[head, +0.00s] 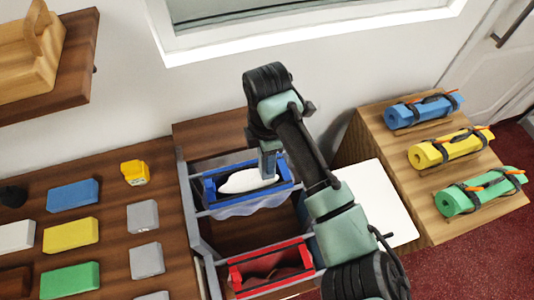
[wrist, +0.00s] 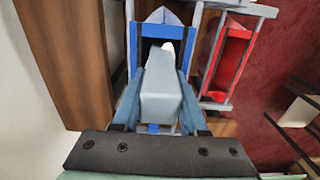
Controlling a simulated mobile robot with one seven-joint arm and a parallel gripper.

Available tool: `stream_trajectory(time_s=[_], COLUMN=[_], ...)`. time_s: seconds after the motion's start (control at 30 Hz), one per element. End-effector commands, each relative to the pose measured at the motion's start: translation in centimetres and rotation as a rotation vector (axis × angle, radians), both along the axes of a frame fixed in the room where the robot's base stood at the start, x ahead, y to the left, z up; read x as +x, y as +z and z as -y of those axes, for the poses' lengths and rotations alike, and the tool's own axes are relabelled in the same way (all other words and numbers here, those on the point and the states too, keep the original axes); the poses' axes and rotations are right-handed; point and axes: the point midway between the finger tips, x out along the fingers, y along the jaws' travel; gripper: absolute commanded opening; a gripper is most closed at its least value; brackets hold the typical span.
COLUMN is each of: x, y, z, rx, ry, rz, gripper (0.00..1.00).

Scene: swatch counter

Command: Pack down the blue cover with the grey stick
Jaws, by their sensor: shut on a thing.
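The blue cover (head: 210,190) is a rectangular blue frame in the grey rack, with a white mass inside and a pale, see-through bag hanging below. It also shows in the wrist view (wrist: 134,45), beyond my fingers. My gripper (head: 268,160) is above the back right part of the blue frame, pointing down. In the wrist view, my gripper (wrist: 158,110) is shut on the grey stick (wrist: 162,85), a long grey block that reaches toward the blue frame's opening. Its far end is close to the white mass; I cannot tell whether they touch.
A red frame (head: 236,275) sits in the front of the same rack (head: 190,200). Coloured and grey blocks and a yellow item (head: 134,173) lie on the wooden counter at left. Rolled blue, yellow and green mats (head: 450,151) lie on a wooden stand at right. A white panel (head: 375,195) is beside the rack.

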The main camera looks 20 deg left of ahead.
Motion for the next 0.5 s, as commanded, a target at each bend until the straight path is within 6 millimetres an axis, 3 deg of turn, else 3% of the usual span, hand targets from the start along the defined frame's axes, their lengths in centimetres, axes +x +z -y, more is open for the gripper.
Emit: stream_trajectory(time_s=[0.17,0.5], x=[0.01,0.01], y=[-0.98,-0.83], z=[0.00,0.00], rx=[0.000,0.000], ry=[0.000,0.000], rz=[0.000,0.000], gripper=[0.00,0.00])
